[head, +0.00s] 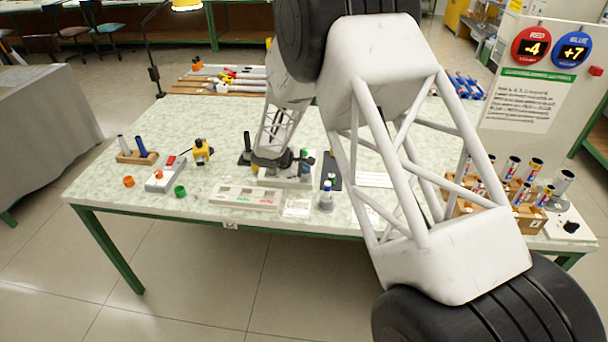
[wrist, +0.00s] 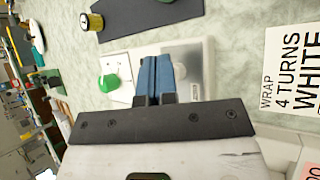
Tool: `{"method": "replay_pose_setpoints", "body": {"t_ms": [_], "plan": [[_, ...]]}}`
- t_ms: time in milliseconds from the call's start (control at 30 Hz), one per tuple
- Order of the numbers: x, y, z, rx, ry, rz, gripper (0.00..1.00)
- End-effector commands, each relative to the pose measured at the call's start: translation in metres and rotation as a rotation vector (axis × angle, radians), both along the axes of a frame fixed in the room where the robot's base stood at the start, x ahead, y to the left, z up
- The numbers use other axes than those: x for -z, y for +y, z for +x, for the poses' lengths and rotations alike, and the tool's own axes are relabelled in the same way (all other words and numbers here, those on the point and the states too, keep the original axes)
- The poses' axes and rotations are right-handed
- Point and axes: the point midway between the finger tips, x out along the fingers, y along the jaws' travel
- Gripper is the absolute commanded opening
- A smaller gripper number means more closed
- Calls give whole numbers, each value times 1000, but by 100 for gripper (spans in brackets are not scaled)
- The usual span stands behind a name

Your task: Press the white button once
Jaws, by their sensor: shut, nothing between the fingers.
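My gripper (head: 285,162) hangs over the middle of the table, and its fingers point down at a pale grey box (head: 292,182). In the wrist view the blue fingers of my gripper (wrist: 155,62) are together, with nothing between them, in front of the same box (wrist: 196,72). I cannot tell whether the fingertips touch the box. A green round knob or button (wrist: 110,83) sits on the white plate to the left of the fingers.
A grey box with a red switch (head: 170,161) stands on the left of the table. A dark mat (wrist: 150,14) lies beyond the fingers. Racks of tubes (head: 530,215) fill the right.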

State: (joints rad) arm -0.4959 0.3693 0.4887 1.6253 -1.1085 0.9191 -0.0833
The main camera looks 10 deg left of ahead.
Motion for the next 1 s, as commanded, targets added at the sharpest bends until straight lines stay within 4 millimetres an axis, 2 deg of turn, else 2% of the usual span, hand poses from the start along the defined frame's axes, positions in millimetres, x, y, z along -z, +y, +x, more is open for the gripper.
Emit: {"method": "replay_pose_setpoints", "body": {"t_ms": [667,1000], "plan": [[4,0,0,0,0,0,0],[-5,0,0,0,-1,0,0]]}}
